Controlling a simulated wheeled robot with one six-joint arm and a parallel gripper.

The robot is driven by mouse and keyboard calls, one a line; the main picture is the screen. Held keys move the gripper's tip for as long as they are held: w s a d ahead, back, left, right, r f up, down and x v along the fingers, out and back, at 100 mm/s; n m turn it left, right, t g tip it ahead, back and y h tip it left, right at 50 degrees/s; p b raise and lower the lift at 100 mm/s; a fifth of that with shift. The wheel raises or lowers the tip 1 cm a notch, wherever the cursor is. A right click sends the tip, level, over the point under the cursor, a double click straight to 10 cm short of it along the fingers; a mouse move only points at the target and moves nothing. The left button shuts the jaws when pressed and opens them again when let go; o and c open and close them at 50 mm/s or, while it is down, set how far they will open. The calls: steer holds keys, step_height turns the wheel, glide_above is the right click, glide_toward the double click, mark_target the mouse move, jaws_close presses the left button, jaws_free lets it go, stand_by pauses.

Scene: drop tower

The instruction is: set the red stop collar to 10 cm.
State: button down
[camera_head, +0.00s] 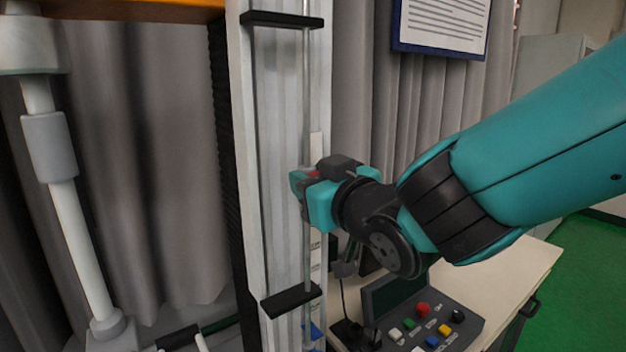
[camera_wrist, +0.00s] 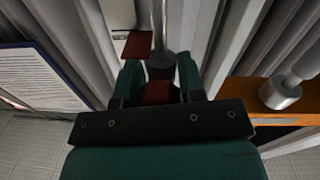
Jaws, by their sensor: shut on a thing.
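The red stop collar (camera_head: 313,173) shows only as a small red patch at my gripper (camera_head: 303,186) in the head view. In the wrist view the collar (camera_wrist: 157,92) sits between the two teal fingers of my gripper (camera_wrist: 160,78), which is shut on it. A thin vertical metal rod (camera_head: 307,85) runs up from there, and it also shows in the wrist view (camera_wrist: 160,40). A flat red plate (camera_wrist: 137,44) sticks out beside the rod. A pale scale strip (camera_head: 316,150) stands behind the rod, partly hidden by my gripper; its numbers are unreadable.
Black brackets hold the rod above (camera_head: 285,20) and below (camera_head: 291,299) my gripper. A control box (camera_head: 435,322) with several coloured buttons stands on the table (camera_head: 533,262) below my arm. A framed notice (camera_head: 443,22) hangs behind. A grey cylinder post (camera_head: 75,240) stands at left.

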step_height(320, 180, down, 10)
steer(key=b, duration=0.9)
steer(key=shift+d+r+b, duration=0.1)
steer(key=shift+r+b, duration=0.1)
steer(key=shift+b, duration=0.2)
steer(key=c, duration=0.7)
jaws_free()
steer(key=shift+c, duration=0.2)
